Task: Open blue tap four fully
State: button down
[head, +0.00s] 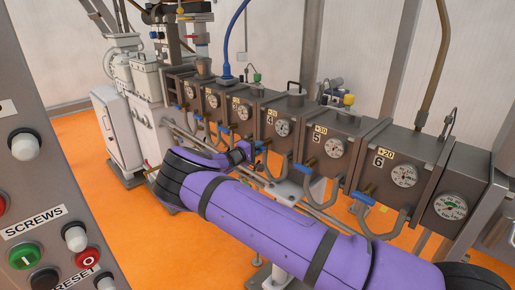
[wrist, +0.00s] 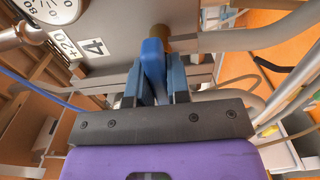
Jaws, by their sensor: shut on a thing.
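Blue tap four's lever (wrist: 153,55) shows in the wrist view below the label 4 (wrist: 94,45). It sits in front of a brass fitting (wrist: 186,38). My gripper (wrist: 154,82) has one finger on each side of the lever and is shut on it. In the head view, my gripper (head: 249,152) is at the front of box 4 (head: 270,120), low on its face. My gripper mostly hides the lever there, so I cannot tell its exact angle from that view.
Numbered boxes with round gauges run in a row. Box 5 (head: 337,140) and box 6 (head: 400,160) stand to the right, with another blue tap (head: 362,198) below box 6. Hoses and pipes run under the boxes. A control panel (head: 60,215) fills the left front.

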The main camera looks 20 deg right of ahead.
jog(key=shift+n, duration=0.3)
jog(key=n, duration=0.3)
jog(key=shift+n, duration=0.4)
jog(key=n, duration=0.4)
jog(key=shift+n, duration=0.3)
jog(key=n, duration=0.8)
jog(key=shift+f+n, duration=0.1)
jog(key=shift+n, duration=0.2)
jog(key=c, duration=1.1)
grip_release()
